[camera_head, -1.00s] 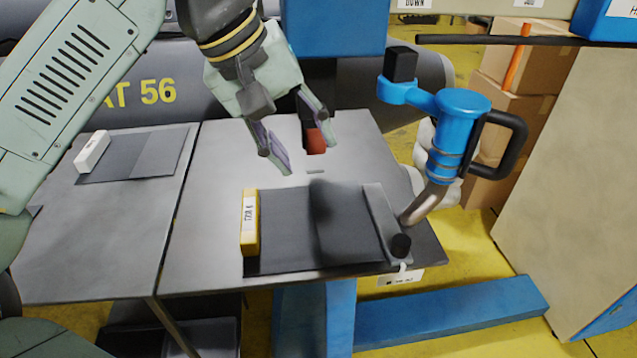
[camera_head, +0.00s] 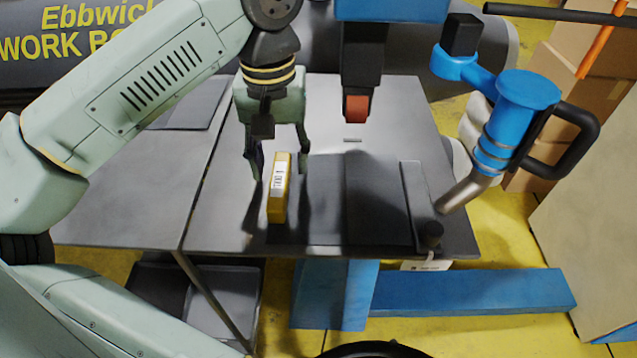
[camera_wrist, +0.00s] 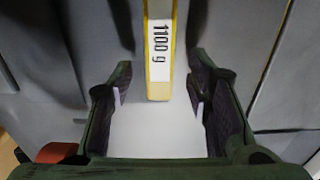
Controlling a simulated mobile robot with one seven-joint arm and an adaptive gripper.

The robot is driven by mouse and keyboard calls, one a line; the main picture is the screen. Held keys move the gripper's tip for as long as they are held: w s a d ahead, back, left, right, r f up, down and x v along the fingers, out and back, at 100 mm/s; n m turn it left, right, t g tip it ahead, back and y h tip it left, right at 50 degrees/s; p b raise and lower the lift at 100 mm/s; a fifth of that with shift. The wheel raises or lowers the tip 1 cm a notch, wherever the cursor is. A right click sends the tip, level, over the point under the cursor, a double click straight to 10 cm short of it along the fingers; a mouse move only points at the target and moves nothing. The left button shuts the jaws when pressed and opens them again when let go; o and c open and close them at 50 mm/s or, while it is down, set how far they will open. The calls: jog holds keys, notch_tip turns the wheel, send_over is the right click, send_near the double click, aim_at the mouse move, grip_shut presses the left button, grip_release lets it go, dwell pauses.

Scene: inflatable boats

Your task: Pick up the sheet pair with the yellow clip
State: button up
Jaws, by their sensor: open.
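The yellow clip (camera_head: 278,190) with a white label sits on the left edge of the dark sheet pair (camera_head: 322,205), which lies flat on the grey table. My gripper (camera_head: 279,168) points down over the clip's far end, with one finger on each side of it. In the wrist view, my gripper (camera_wrist: 160,88) is open. The yellow clip (camera_wrist: 160,50), labelled "1100 g", shows between and beyond the fingertips, with a gap on both sides. I cannot tell the exact height of the fingertips over the table.
A blue tool with a black handle (camera_head: 520,100) stands right of the sheets, its metal tube reaching down near the table corner. A blue and black post with a red tip (camera_head: 356,108) hangs behind the sheets. Another dark sheet (camera_head: 195,105) lies at left, partly behind my arm.

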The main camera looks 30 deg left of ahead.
jog(key=shift+f, duration=1)
grip_shut()
